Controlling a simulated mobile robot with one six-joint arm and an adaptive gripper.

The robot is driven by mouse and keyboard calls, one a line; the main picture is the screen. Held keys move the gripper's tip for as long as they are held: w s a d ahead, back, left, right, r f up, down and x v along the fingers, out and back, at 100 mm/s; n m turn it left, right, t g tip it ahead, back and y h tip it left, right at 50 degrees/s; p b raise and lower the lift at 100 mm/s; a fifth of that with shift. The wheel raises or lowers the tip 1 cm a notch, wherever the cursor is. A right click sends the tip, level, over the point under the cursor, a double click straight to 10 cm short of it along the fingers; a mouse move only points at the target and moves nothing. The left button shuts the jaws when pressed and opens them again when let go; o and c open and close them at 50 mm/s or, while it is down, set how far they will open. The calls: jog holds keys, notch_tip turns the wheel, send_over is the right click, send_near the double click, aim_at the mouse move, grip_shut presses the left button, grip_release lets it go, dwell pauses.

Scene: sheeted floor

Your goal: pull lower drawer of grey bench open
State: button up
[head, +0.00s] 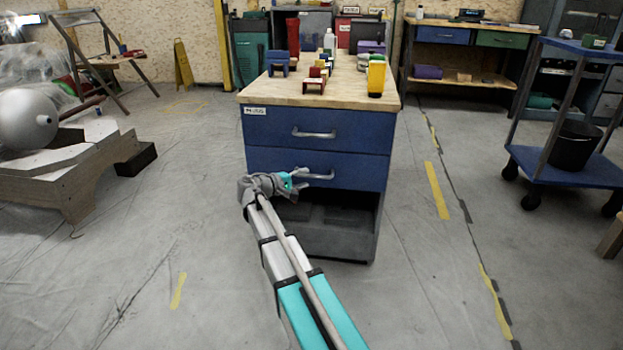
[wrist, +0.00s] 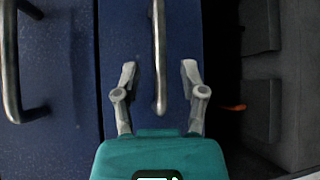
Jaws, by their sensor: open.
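The bench (head: 379,222) has a dark grey body, a wooden top and two blue drawers. The lower drawer (head: 362,171) looks shut, flush under the upper drawer (head: 268,126). Its metal bar handle (head: 322,176) is partly hidden behind my gripper (head: 297,181). In the wrist view the lower drawer's handle (wrist: 158,45) runs lengthwise between the two fingers of my gripper (wrist: 160,70). The fingers are open, one on each side of the handle's near end, with gaps visible on both sides. I cannot tell the depth between fingertips and bar.
Below the drawers is an open compartment (head: 325,225). Blocks and containers, including a yellow one (head: 376,78), stand on the top. A blue trolley (head: 560,175) is at right, a wooden stand (head: 75,175) at left. The floor before the bench is clear.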

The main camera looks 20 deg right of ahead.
aim_at(309, 177)
jog(key=shift+x, duration=1.6)
grip_shut()
